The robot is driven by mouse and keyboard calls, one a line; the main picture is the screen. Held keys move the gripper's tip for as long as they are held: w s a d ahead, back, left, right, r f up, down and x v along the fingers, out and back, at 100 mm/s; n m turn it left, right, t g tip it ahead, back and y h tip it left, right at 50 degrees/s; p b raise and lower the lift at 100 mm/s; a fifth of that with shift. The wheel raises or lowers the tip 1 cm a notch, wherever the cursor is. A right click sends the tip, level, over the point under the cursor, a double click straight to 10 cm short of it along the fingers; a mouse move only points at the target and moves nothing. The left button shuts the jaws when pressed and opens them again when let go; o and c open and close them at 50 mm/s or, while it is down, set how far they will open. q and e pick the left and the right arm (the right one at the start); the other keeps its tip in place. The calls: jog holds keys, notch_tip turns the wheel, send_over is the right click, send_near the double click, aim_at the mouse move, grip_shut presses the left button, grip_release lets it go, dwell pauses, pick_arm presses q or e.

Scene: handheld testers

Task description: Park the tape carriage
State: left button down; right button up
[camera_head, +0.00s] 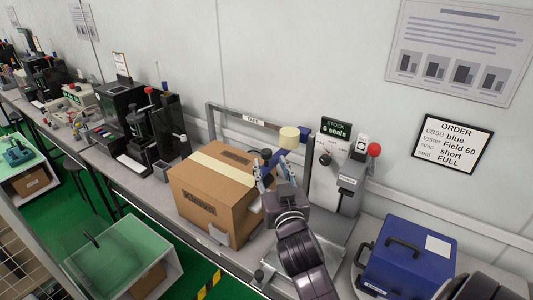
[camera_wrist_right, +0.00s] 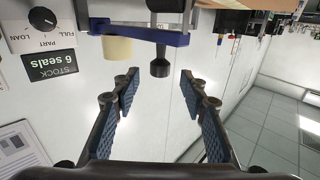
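The tape carriage (camera_head: 280,157) is a blue arm with a cream tape roll (camera_head: 289,136) and a dark knob (camera_head: 266,154). It sits by the right end of the grey rail marked TAPE (camera_head: 250,119), beyond the carton. In the wrist view the carriage's blue bar (camera_wrist_right: 140,39) shows above my fingers, with its black knob (camera_wrist_right: 159,66) hanging between them. My right gripper (camera_head: 270,172) is open. Its fingertips (camera_wrist_right: 158,80) are either side of the knob in the picture; I see no contact. My left gripper is not in view.
A brown carton (camera_head: 212,201) with a cream tape strip on top stands left of my right gripper. A seal press (camera_head: 353,170) with a red ball and a "6 seals" sign stands to the right. A blue case (camera_head: 409,258) is at the lower right.

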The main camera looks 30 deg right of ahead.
aim_at(268, 158)
jog(key=p+x, duration=0.1)
jog(key=x, duration=0.5)
jog(key=shift+f, duration=0.1)
grip_shut()
